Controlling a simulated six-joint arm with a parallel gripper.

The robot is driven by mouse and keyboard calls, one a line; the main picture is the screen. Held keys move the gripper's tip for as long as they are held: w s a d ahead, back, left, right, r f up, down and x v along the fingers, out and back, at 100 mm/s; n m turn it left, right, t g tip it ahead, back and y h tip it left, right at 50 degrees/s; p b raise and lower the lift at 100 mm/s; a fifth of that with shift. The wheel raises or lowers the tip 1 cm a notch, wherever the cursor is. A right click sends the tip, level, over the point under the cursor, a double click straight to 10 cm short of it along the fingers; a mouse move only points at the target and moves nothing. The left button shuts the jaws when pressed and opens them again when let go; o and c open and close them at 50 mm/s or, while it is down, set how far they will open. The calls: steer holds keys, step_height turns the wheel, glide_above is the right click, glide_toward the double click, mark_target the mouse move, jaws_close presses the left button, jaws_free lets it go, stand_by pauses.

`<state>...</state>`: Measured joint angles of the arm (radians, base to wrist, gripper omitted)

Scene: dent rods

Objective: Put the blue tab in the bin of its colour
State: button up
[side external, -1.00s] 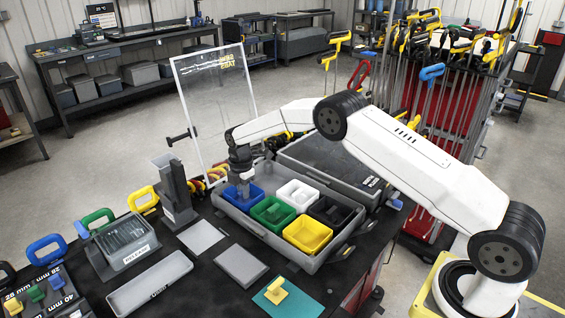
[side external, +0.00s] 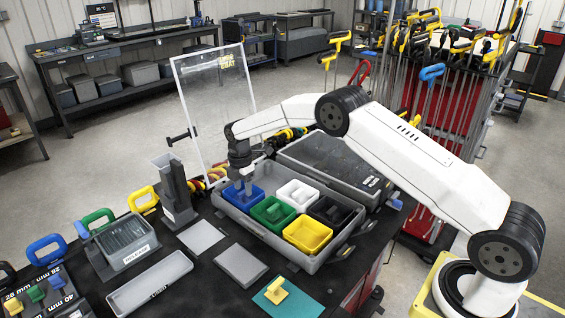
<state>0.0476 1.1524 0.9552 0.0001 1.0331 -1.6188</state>
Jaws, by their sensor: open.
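The blue bin (side external: 233,199) sits at the left end of the grey tray. My gripper (side external: 247,190) points down over and into the blue bin, with its jaws open. The gripper and bin wall hide much of the bin's inside, so I cannot tell whether a blue tab lies there. A small blue tab-like piece (side external: 55,283) stands in the labelled rack at the lower left, far from my gripper.
Beside the blue bin are green (side external: 270,219), white (side external: 292,203), black (side external: 347,225) and yellow (side external: 305,244) bins. A yellow tab (side external: 277,291) is on a teal mat (side external: 265,303). A clear upright panel (side external: 210,105) stands behind the tray (side external: 260,232).

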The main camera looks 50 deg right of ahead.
mark_target(243, 191)
step_height(243, 191, up, 10)
steer(key=shift+r, duration=0.25)
steer(key=shift+s, duration=0.1)
stand_by(0.7)
steer(key=s+a+m+t, duration=0.2)
steer(key=s+m, duration=1.6)
steer(key=s, duration=1.4)
steer(key=shift+s+a+f+t, duration=0.3)
steer(key=shift+s+a+f, duration=0.05)
steer(key=shift+a, duration=0.1)
steer(key=shift+c, duration=0.5)
